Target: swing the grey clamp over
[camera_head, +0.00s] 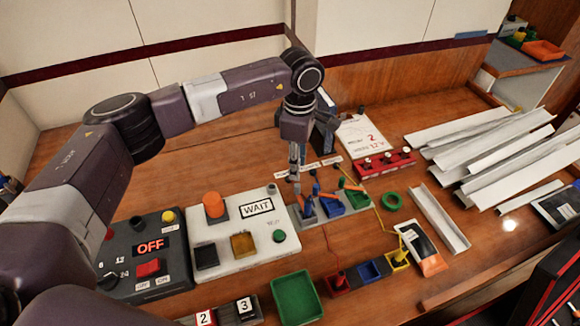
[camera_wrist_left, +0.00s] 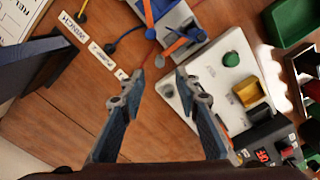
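The row of lever clamps sits on a grey strip in the middle of the bench in the head view. The grey clamp (camera_head: 306,208) is at its left end, beside a blue clamp (camera_head: 330,206) and a green clamp (camera_head: 355,197). In the left wrist view the grey clamp (camera_wrist_left: 177,20) is at the top, with an orange lever and a blue lever at it. My left gripper (camera_head: 297,182) points down just above and behind the grey clamp. In the left wrist view the left gripper (camera_wrist_left: 160,88) has its fingers apart with nothing between them. My right gripper is not in view.
A white WAIT panel (camera_head: 238,250) with buttons stands left of the clamps, and a dark OFF box (camera_head: 120,262) further left. A red terminal block (camera_head: 384,164), green ring (camera_head: 391,201) and thin wires lie to the right. A green tray (camera_head: 297,298) is in front.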

